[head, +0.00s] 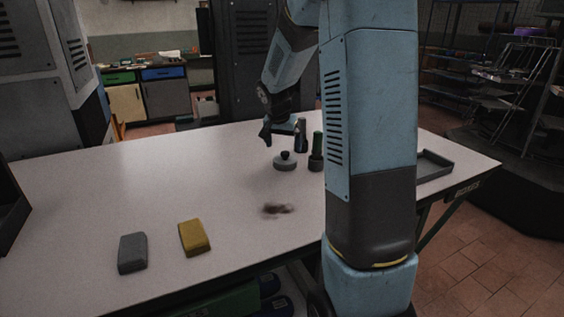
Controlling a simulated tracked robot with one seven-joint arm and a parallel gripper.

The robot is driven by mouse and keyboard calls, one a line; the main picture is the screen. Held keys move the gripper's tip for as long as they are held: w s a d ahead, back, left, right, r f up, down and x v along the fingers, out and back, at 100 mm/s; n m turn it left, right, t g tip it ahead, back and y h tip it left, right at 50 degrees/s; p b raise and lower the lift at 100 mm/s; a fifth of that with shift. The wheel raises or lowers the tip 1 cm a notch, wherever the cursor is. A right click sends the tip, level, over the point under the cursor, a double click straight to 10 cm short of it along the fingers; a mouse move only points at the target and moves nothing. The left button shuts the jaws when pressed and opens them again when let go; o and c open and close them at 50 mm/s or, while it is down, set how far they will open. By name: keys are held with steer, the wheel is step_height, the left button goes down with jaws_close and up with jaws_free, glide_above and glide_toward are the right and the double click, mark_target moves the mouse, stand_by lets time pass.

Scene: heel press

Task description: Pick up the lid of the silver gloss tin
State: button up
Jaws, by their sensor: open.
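A low round grey tin (285,164) stands on the table, towards its far side. A dark knob (285,155) tops it, apparently on its lid; the seam between lid and tin is too small to make out. My gripper (284,146) is open and empty, pointing down above the knob, with one finger to the left and one to the right. The fingers appear apart from the knob, though the exact gap is hard to judge.
A green-topped dark upright object (317,151) stands close right of the tin. A dark smear (278,209) marks the table (160,190). A grey block (132,253) and a yellow block (194,238) lie front left. A dark tray (434,165) sits at the right edge.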

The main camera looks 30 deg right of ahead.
mark_target(285, 153)
steer(key=shift+x, duration=3.35)
steer(key=shift+w, duration=0.2)
steer(key=shift+r, duration=0.1)
steer(key=shift+c, duration=0.2)
steer(key=c, duration=0.5)
